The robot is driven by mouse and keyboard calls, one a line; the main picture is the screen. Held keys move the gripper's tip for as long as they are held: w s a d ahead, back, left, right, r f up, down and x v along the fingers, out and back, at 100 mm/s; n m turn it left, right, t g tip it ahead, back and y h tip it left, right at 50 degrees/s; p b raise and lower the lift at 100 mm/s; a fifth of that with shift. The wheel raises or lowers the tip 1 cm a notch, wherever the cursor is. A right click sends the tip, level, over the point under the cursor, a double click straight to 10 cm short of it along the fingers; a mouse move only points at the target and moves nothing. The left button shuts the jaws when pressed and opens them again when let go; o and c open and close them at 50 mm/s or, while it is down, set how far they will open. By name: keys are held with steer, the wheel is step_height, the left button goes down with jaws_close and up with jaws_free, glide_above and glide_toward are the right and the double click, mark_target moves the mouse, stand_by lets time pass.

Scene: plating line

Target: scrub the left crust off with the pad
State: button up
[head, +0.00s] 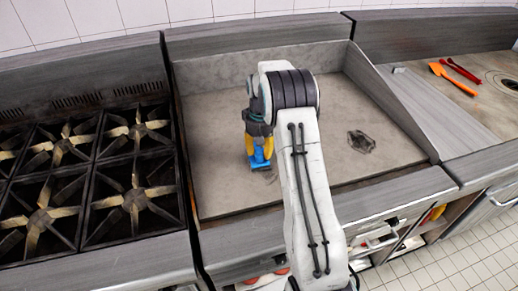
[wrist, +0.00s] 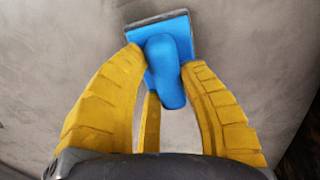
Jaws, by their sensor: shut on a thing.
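My gripper (head: 259,150) has its yellow fingers closed on the handle of the blue pad (head: 258,163), at the left-middle of the flat grey griddle plate (head: 215,180). In the wrist view the blue pad (wrist: 168,38) shows its rounded handle between the fingers and a dark scrubbing edge at its far side. The pad is down at or close to the plate; contact cannot be told. A faint dark trace shows by the pad in the head view, but the left crust is not clearly visible and may be hidden under it. Another dark crust (head: 361,141) lies to the right.
A gas hob with black grates (head: 85,180) stands left of the plate. Raised metal walls (head: 395,115) bound the plate. An orange spatula (head: 452,78) and red tongs (head: 460,70) lie on the right counter. The plate's back and right areas are mostly clear.

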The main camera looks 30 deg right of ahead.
steer(key=shift+s+a+f+b, duration=0.1)
steer(key=shift+s+a+b, duration=0.05)
steer(key=shift+s+b, duration=0.6)
steer(key=shift+s+a+f+b, duration=0.2)
steer(key=shift+s+b, duration=0.25)
steer(key=shift+s, duration=0.45)
steer(key=shift+s+a+f+b, duration=0.1)
steer(key=shift+s+a+b, duration=0.05)
steer(key=shift+s+b, duration=0.6)
steer(key=shift+s+a+r+b, duration=0.15)
steer(key=shift+s+b, duration=0.2)
steer(key=shift+s, duration=0.45)
steer(key=shift+s+a+b, duration=0.2)
steer(key=shift+s+b, duration=0.15)
steer(key=shift+s, duration=0.45)
steer(key=shift+s+a+r+b, duration=0.15)
steer(key=shift+s+b, duration=0.2)
steer(key=shift+s, duration=0.45)
steer(key=shift+s+a+r+b, duration=0.15)
steer(key=shift+s+b, duration=0.15)
steer(key=shift+s, duration=0.55)
steer(key=shift+r, duration=0.1)
steer(key=shift+r+p, duration=2.45)
steer(key=shift+r, duration=0.5)
steer(key=shift+r, duration=0.1)
steer(key=shift+r+p, duration=1.2)
steer(key=shift+r, duration=0.15)
